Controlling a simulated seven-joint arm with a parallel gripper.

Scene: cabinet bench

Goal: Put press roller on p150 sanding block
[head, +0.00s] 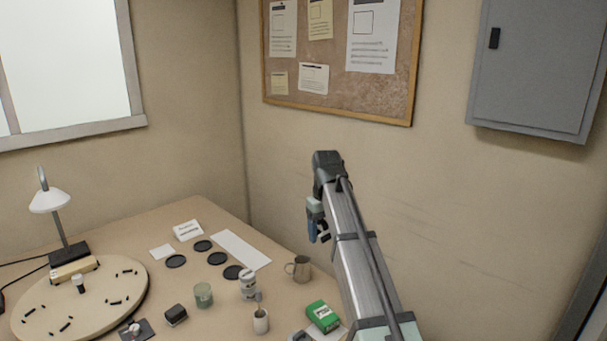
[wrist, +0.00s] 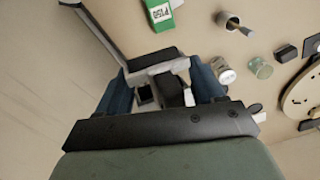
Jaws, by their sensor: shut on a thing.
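The P150 sanding block (head: 322,316) is a green block near the front right of the bench. It also shows at the top of the wrist view (wrist: 162,14), with its P150 label facing up. My gripper (head: 318,226) is raised well above the bench, right of the mug and higher than the block. In the wrist view my gripper's blue fingers (wrist: 165,84) are shut on the press roller (wrist: 160,70), which has a pale frame and dark parts. The roller is partly hidden between the fingers. It is apart from the block.
A metal mug (head: 301,269), a cup with a brush (head: 261,321), a jar (head: 203,295) and a can (head: 247,285) stand left of the block. A round board (head: 40,312) with small black pieces, a lamp (head: 50,203) and black discs (head: 217,258) are further left.

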